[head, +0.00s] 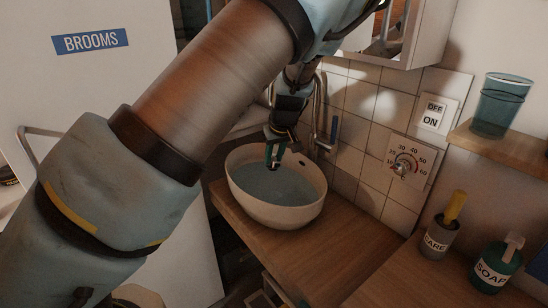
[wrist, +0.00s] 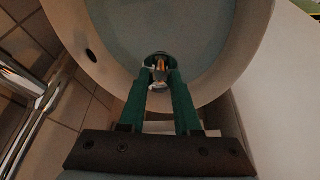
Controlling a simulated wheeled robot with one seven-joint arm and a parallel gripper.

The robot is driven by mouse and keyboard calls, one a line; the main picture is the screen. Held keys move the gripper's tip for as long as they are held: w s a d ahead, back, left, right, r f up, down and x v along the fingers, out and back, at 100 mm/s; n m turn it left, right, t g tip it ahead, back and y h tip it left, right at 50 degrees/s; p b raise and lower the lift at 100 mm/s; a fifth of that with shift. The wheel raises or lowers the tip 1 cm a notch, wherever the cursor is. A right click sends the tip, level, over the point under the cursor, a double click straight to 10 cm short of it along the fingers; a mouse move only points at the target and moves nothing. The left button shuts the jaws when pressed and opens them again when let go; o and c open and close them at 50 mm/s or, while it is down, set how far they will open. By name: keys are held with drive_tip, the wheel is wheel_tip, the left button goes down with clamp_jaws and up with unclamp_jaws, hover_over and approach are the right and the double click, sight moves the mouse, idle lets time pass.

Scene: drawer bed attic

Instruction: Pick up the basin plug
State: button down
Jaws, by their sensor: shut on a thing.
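My gripper (head: 274,152) points down over the round white basin (head: 262,212), inside its rim at the back. It also shows in the wrist view (wrist: 160,78) as two green fingers. They are shut on the basin plug (wrist: 158,62), a small dark round piece with a shiny metallic middle. In the head view the plug is only a small dark spot at the fingertips. The basin holds bluish water. I cannot tell whether the plug is clear of the water.
The basin stands on a wooden counter (head: 335,222). A tap (head: 318,112) and tiled wall stand close behind my gripper. A brush holder (head: 440,237) and soap bottle (head: 494,266) stand at the right. A blue cup (head: 500,105) sits on a shelf above them.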

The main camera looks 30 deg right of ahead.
sight(274, 156)
drive_tip(key=shift+r+p, duration=2.1)
drive_tip(key=shift+r, duration=0.3)
